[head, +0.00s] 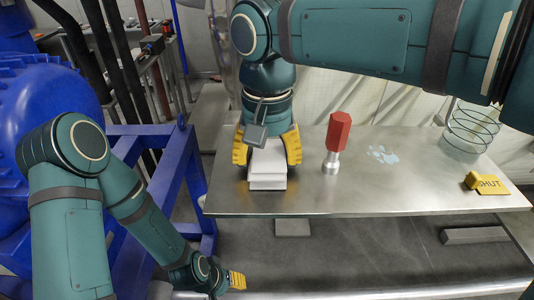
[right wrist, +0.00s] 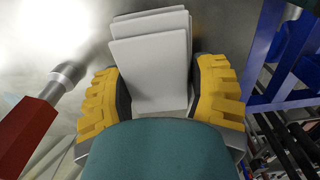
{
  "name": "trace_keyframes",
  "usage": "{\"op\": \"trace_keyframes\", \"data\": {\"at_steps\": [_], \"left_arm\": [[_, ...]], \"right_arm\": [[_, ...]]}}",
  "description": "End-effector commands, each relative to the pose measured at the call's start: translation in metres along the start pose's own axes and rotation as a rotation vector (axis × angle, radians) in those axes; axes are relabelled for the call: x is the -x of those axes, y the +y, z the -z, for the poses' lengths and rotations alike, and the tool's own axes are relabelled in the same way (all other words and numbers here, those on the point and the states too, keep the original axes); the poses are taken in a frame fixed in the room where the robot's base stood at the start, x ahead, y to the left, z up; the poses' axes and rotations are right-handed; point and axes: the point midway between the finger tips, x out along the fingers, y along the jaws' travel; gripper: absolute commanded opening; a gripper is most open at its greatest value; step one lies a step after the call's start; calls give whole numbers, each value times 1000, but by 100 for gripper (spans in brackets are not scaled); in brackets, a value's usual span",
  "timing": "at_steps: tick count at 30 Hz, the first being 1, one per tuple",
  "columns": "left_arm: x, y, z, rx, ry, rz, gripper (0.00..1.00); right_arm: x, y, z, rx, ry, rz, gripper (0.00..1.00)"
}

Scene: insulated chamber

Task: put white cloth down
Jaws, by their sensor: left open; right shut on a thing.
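The white cloth (head: 267,172) is a folded, layered stack at the left end of the metal table (head: 330,203). My right gripper (head: 267,150), with yellow fingers, comes from above and is shut on it. In the right wrist view the cloth (right wrist: 152,70) lies between the two yellow fingers (right wrist: 158,95), its layers slightly fanned. It is low over the tabletop; I cannot tell whether its underside touches. My left gripper (head: 237,280) is low, beside and below the table's left end, largely out of sight, with only a yellow fingertip clear.
A red-handled tool (head: 338,132) stands upright right of the cloth. A pale wet-looking patch (head: 382,154), a wire coil (head: 472,128) and a yellow "SHUT" tag (head: 485,183) are farther right. A blue frame (head: 165,190) stands left of the table. The table's front middle is clear.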

Motion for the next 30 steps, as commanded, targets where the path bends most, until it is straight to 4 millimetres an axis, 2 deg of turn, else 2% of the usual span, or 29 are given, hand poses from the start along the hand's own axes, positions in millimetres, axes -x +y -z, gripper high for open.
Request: {"op": "trace_keyframes", "data": {"at_steps": [8, 9, 11, 12, 23, 26, 30], "left_arm": [[-1, 0, 0, -1, 0, 0, 47], [-2, 0, 0, -1, 0, 0, 47], [-1, 0, 0, -1, 0, 0, 47], [-1, 0, 0, -1, 0, 0, 47], [1, 1, 0, -1, 0, 0, 47], [3, 1, 1, -1, 1, -1, 47], [9, 3, 1, -1, 0, -2, 47]], "right_arm": [[-2, 0, 0, 0, 0, 0, 34], [-3, 0, 0, 0, 0, 0, 68], [-2, 0, 0, 0, 0, 0, 89], [-2, 0, 0, 0, 0, 0, 95], [2, 0, 0, 0, 0, 0, 95], [11, 0, 0, 0, 1, 1, 95], [37, 0, 1, -1, 3, 3, 95]]}}
